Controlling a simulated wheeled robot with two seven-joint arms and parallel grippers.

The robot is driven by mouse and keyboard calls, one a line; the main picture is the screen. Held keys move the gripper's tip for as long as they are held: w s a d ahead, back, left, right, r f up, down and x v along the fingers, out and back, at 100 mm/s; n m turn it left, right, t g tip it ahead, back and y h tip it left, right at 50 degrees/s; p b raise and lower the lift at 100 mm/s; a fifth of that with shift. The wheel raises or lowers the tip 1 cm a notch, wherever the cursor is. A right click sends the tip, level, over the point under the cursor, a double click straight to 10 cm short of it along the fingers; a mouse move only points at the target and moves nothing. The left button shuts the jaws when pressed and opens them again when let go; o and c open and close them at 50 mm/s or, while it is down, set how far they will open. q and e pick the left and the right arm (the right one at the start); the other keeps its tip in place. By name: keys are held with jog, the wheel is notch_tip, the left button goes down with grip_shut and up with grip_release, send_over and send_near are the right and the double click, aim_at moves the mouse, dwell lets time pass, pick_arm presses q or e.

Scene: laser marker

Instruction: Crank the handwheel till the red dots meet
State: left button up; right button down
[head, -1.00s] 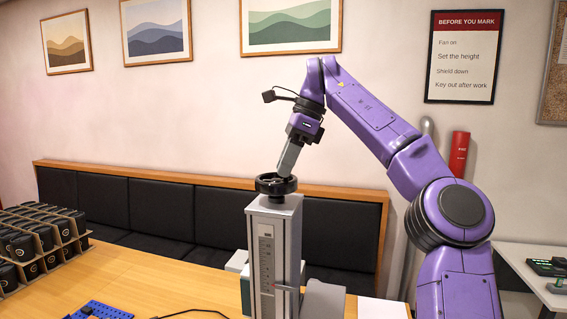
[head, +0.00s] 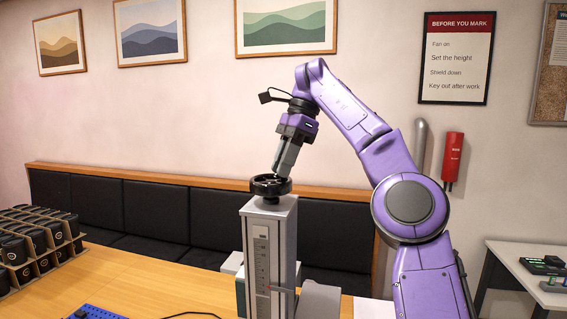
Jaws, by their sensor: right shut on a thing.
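The black handwheel (head: 270,187) sits flat on top of the grey column (head: 284,240) of the laser marker, at the middle of the head view. My right gripper (head: 278,172) points down at the wheel from above and is shut on its handle, which the fingers mostly hide. A scale runs down the column's front face, with a small red pointer (head: 283,289) low on its right side. I cannot make out any red dots in this view. My left gripper is not in view.
A cardboard divider tray (head: 62,250) of black mugs stands at the left of the wooden table (head: 165,285). A dark padded bench runs behind. A white side table (head: 520,262) is at right.

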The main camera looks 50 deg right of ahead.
jog(key=c, duration=1)
grip_release()
jog(key=shift+w, duration=0.15)
